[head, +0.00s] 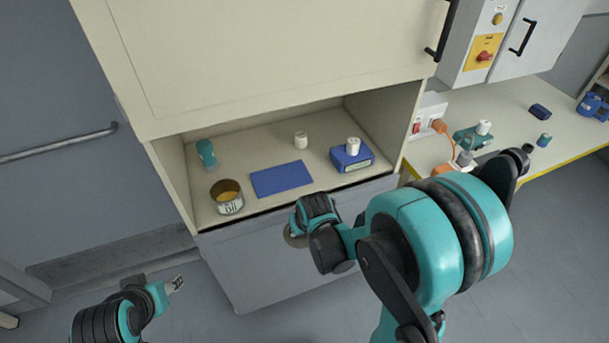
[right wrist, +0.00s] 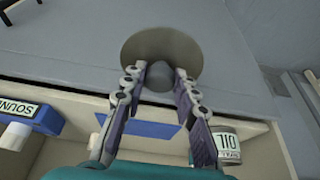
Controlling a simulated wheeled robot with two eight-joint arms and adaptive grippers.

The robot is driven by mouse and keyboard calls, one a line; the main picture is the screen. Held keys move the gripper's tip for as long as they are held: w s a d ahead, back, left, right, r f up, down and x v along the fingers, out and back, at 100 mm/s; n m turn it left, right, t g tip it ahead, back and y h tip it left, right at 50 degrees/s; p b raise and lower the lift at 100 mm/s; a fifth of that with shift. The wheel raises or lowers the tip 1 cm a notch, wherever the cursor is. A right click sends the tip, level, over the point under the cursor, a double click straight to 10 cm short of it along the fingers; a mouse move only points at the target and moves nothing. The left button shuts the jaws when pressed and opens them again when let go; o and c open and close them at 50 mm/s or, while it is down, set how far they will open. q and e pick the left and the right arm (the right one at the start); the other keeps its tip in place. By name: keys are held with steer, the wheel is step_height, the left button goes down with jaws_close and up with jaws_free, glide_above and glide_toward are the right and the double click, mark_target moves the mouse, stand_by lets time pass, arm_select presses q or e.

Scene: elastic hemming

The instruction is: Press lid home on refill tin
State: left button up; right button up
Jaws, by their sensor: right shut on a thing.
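The refill tin (head: 231,206) stands upright and open at the front left of the cabinet's work surface, with a golden inside and an "OIL" label. It also shows at the lower right of the right wrist view (right wrist: 229,142). The round grey lid (right wrist: 190,42) is in my right gripper (right wrist: 160,75), whose two fingers are shut on its central knob. In the head view, the lid (head: 293,238) shows partly behind the gripper, in front of the cabinet and apart from the tin. My left gripper (head: 175,285) is low at the left, away from everything; its finger gap is unclear.
A blue mat (head: 282,179) lies right of the tin. A teal bottle (head: 206,153) stands behind the tin. A white jar (head: 300,140) stands at the back, and a blue box (head: 351,160) with a white container on top at right. The raised sash (head: 270,60) hangs above.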

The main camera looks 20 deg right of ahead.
mark_target(302, 238)
step_height(302, 238, up, 18)
steer(key=p, duration=1.6)
steer(key=shift+f, duration=0.1)
step_height(302, 238, down, 24)
steer(key=b, duration=2.4)
steer(key=shift+r, duration=0.2)
